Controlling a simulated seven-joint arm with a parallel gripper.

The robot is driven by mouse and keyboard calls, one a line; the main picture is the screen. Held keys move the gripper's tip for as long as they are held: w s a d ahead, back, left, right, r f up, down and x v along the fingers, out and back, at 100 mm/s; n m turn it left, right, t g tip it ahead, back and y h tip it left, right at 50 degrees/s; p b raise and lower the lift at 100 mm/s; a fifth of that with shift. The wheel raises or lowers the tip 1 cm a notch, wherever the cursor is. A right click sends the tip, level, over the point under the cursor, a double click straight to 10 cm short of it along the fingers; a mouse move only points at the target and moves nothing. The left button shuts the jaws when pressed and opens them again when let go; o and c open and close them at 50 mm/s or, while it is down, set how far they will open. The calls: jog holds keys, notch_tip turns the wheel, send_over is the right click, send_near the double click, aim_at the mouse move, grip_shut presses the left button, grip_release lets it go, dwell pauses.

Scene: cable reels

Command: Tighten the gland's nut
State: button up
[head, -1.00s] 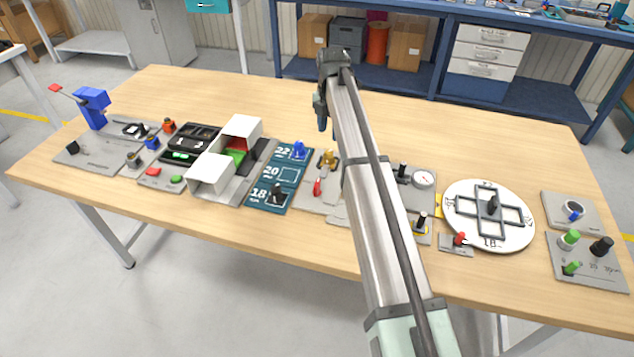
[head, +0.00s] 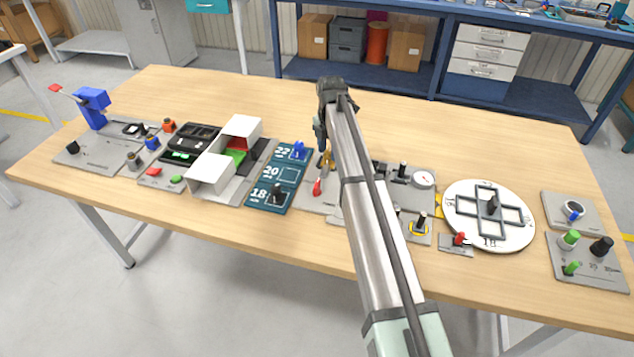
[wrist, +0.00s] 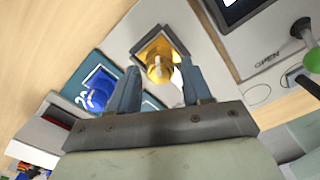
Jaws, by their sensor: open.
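A brass-yellow gland with its nut (wrist: 160,68) stands on a grey plate in the wrist view, framed between my two fingers. In the head view the gland (head: 327,158) shows only partly, beside and behind my gripper. My gripper (wrist: 161,84) is open, with one finger to each side of the brass part. I cannot tell from the wrist view whether either finger touches it. In the head view my gripper (head: 321,138) points down over the middle of the table, just above the gland, and my arm hides part of its plate.
A blue fitting (head: 298,151) stands on the teal numbered board (head: 268,204) left of the gland. A red-handled part (head: 317,187) is close in front. A dial gauge (head: 423,180) and a round white disc (head: 460,222) lie to the right. The table's far strip (head: 230,95) is clear.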

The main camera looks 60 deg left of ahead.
jog(key=shift+c, duration=0.4)
jog(key=c, duration=0.6)
jog(key=m, duration=0.4)
jog(key=shift+c, duration=0.2)
jog(key=m, duration=0.3)
jog(key=shift+m, duration=0.4)
jog(key=m, duration=0.4)
jog(key=shift+m, duration=0.3)
